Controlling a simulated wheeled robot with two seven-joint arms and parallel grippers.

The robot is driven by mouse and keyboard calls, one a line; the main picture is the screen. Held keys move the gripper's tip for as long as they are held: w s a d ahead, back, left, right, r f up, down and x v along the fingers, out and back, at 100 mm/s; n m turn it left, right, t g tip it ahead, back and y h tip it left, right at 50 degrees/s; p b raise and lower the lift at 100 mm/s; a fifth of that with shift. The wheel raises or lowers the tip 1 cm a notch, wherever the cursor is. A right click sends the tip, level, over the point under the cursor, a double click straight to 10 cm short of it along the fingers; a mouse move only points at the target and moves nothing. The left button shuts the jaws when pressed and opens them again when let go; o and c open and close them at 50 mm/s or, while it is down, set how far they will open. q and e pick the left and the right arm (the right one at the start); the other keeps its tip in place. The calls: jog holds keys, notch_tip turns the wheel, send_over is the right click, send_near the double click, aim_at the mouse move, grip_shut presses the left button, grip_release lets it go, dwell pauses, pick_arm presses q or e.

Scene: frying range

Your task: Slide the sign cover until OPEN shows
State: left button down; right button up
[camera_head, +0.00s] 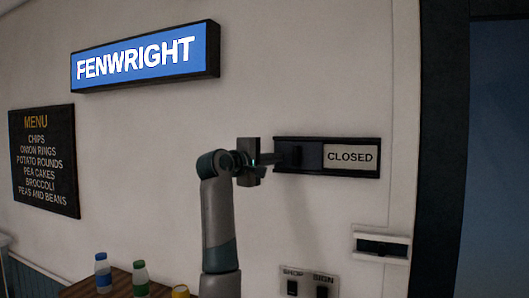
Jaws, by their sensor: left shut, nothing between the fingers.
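The sign is a dark wall-mounted frame (328,174) on the right part of the wall. Its white panel reading CLOSED (350,156) shows at the right. The dark sign cover (310,157) sits over the left half, with a dark knob-like part near its left end. My left gripper (273,159) is shut and empty, its fingertips at the left end of the sign, close to the knob. I cannot tell whether they touch it. Whatever lies behind the cover is hidden. My right gripper is out of view.
A switch plate (309,278) labelled SHOP and SIGN is below the sign. A slotted wall box (382,246) is at lower right, beside a dark door frame (443,150). Bottles (103,272) stand on a brown surface at lower left.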

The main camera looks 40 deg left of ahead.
aim_at(291, 157)
pick_arm(q)
jog(key=d, duration=0.1)
jog(key=d+p, duration=0.1)
jog(key=shift+w+d+r, duration=0.15)
jog(key=shift+w+d, duration=0.1)
jog(key=shift+d, duration=0.1)
jog(key=shift+d, duration=0.15)
jog(key=w+d, duration=0.1)
jog(key=d, duration=0.4)
jog(key=w+d, duration=0.1)
jog(key=d, duration=0.4)
jog(key=w+d, duration=0.1)
jog(key=d, duration=0.4)
jog(key=shift+w+d, duration=0.35)
jog(key=shift+w, duration=0.05)
jog(key=shift+a, duration=0.1)
jog(key=shift+s+f, duration=0.1)
jog(key=shift+f, duration=0.1)
